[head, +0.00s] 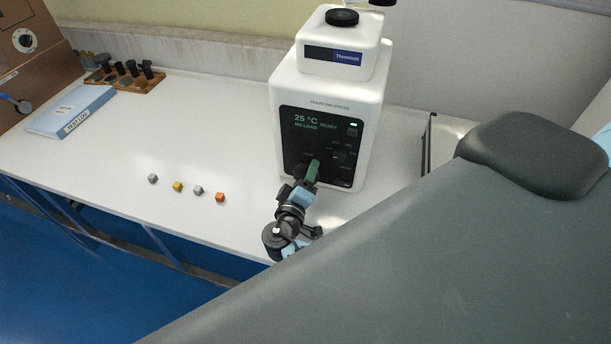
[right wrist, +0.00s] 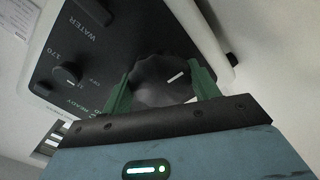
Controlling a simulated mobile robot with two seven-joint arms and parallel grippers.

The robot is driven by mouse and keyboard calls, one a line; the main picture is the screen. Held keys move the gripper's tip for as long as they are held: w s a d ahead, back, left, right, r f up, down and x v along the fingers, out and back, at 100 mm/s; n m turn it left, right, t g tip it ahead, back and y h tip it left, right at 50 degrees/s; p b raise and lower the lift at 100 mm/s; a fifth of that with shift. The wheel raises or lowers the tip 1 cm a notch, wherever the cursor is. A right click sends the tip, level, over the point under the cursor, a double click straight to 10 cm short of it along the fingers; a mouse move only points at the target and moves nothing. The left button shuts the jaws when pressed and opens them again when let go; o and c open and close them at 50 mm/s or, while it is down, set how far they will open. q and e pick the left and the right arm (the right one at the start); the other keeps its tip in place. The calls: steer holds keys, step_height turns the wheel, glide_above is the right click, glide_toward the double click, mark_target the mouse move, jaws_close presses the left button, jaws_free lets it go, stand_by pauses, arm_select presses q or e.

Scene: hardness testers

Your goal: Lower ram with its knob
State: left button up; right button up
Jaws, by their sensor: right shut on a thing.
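The white mounting press (head: 325,92) stands on the bench in the head view. Its black front panel (head: 290,125) reads 25 °C, NO LOAD and READY. My right gripper (head: 312,170) reaches the lower part of this panel. In the right wrist view, a large black scalloped knob (right wrist: 160,78) with a white pointer line sits between the green fingers of that gripper (right wrist: 163,90), which is shut on it. In the head view the gripper hides this knob. The ram itself cannot be seen. My left gripper is not in view.
A smaller dial (right wrist: 68,76) sits beside the gripped knob on the panel. Several small cubes (head: 198,190) lie along the bench's front. A blue test log (head: 70,112) and a wooden rack (head: 125,78) stand at the left. The middle of the bench is clear.

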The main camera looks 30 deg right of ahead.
steer(key=n, duration=0.4)
steer(key=shift+r, duration=0.15)
steer(key=n, duration=0.4)
steer(key=shift+n, duration=0.3)
steer(key=n, duration=0.4)
steer(key=shift+n+p, duration=0.3)
steer(key=n, duration=0.9)
steer(key=shift+w, duration=0.1)
steer(key=n, duration=0.4)
steer(key=shift+n, duration=0.3)
steer(key=n, duration=0.4)
steer(key=shift+n, duration=2.1)
